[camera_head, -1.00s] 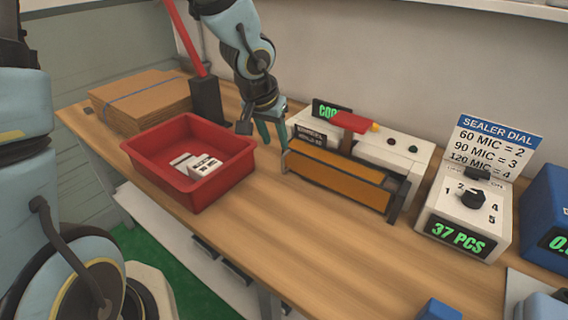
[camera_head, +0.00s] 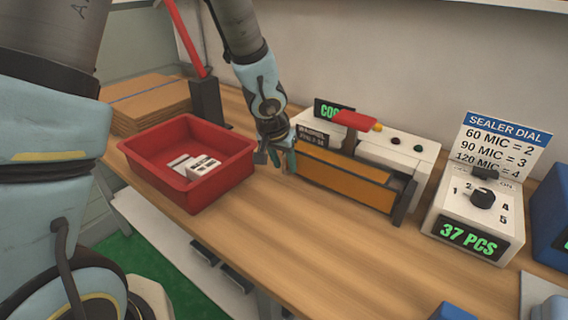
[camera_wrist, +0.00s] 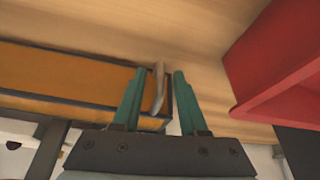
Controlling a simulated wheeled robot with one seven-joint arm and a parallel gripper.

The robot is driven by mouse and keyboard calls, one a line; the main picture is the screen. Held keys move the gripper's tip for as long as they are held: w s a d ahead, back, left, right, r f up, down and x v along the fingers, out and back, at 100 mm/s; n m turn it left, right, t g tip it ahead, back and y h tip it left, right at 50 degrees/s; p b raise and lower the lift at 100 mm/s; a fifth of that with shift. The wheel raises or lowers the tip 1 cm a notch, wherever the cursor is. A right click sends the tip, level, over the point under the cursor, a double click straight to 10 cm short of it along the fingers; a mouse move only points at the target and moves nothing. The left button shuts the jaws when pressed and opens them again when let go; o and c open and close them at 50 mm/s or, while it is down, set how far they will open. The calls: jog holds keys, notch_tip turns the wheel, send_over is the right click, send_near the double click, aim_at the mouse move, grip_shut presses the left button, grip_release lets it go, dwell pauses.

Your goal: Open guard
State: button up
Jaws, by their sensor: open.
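The guard (camera_head: 345,178) is an orange panel in a dark frame along the front of the white sealer (camera_head: 412,152). It also fills the left of the wrist view (camera_wrist: 65,75). A small grey-brown tab (camera_wrist: 158,88) stands at the guard's end in the wrist view. My gripper (camera_head: 286,166) is at the guard's left end, low over the table. In the wrist view its green fingers (camera_wrist: 157,75) are open, one on either side of the tab in the picture. I cannot tell whether either finger touches it.
A red bin (camera_head: 190,193) with white boxes stands close left of my gripper. A dial unit (camera_head: 478,212) with a sign stands right of the sealer. The table (camera_head: 300,240) in front of the guard is clear. Cardboard (camera_head: 150,105) lies at back left.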

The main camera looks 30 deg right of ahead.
grip_shut()
dwell(1.4)
